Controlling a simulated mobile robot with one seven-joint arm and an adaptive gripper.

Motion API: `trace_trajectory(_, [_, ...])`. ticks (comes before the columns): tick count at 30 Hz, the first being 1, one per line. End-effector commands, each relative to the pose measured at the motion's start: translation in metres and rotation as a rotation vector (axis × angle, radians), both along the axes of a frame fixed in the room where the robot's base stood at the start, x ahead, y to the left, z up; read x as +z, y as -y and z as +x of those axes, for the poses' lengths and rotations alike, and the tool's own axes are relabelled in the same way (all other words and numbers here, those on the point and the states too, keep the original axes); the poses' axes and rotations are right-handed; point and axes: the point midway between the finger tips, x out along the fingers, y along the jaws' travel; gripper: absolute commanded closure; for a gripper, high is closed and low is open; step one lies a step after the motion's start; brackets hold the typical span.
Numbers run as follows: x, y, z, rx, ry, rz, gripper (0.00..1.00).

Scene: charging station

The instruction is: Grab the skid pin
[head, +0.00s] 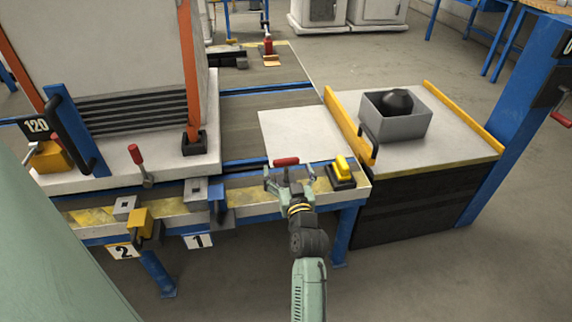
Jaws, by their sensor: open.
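A pin with a red handle and a thin metal stem (137,158) stands tilted at the front edge of the white skid (80,185), left of centre. A second red handle (286,162) lies level just beyond my gripper, on the front rail; its lower part is hidden. I cannot tell for sure which one is the skid pin. My gripper (288,180) is open, with its fingers spread left and right just in front of the second red handle. I cannot tell whether they touch it.
A tall cabinet (115,60) stands on the skid. A yellow-topped black block (343,170) sits close right of my gripper. A blue clamp (217,205) and a yellow clamp (142,225) are on the front rail. A grey bin (397,125) stands on the right cart.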

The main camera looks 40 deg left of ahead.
Motion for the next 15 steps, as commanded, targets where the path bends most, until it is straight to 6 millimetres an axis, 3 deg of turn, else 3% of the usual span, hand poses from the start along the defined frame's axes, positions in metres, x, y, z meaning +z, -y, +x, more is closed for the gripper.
trace_trajectory(7, [0.006,-0.026,0.026,0.001,0.001,0.0,0.1])
trace_trajectory(15, [0.004,-0.032,0.032,0.0,0.001,0.001,0.1])
